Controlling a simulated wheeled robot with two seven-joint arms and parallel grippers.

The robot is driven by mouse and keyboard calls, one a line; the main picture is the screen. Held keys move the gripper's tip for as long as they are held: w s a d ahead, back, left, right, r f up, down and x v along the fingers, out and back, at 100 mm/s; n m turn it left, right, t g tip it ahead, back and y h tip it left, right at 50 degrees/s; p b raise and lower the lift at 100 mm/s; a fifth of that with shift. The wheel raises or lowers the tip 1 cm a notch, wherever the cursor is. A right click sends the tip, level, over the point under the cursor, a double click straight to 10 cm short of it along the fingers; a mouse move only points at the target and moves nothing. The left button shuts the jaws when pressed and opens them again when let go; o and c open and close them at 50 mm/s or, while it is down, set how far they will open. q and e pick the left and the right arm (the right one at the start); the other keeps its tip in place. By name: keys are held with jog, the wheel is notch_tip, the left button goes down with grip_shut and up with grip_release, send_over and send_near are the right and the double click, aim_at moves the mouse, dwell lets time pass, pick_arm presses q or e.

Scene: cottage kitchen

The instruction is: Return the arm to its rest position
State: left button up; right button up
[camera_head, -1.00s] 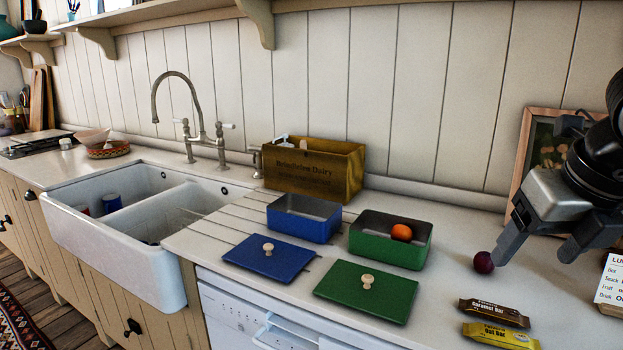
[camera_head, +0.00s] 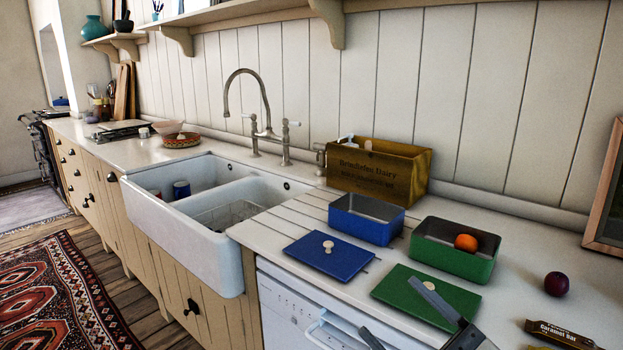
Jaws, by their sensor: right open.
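My right gripper (camera_head: 390,308) is at the bottom edge, right of centre, with its two fingers apart and nothing between them. One finger overlaps the green lid (camera_head: 412,292) in the picture; whether it touches cannot be told. The rest of the arm is out of frame. The green box (camera_head: 452,262) stands open behind the lid with an orange (camera_head: 466,243) in it. The blue box (camera_head: 362,232) is open and looks empty, with the blue lid (camera_head: 328,255) flat in front. My left gripper is out of view.
A plum (camera_head: 556,284) and a caramel bar (camera_head: 560,334) lie on the counter at right. A wooden crate (camera_head: 378,172) stands behind the boxes. The double sink (camera_head: 215,243) is at left. A dishwasher (camera_head: 300,305) is below the counter. Floor and rug (camera_head: 60,300) are open at lower left.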

jog(key=d+f+m+h, duration=0.3)
jog(key=f+m+h, duration=0.7)
jog(key=f, duration=0.3)
jog(key=s+f+m+g+h, duration=0.1)
jog(key=s+f+m+g, duration=0.1)
jog(key=s+f, duration=0.4)
jog(key=s+f+m+g+h, duration=0.1)
jog(key=s+f+g, duration=0.3)
jog(key=f, duration=0.6)
jog(key=shift+s+f+m+h, duration=0.2)
jog(key=shift+s+m+h, duration=0.2)
jog(key=shift+s+m, duration=0.45)
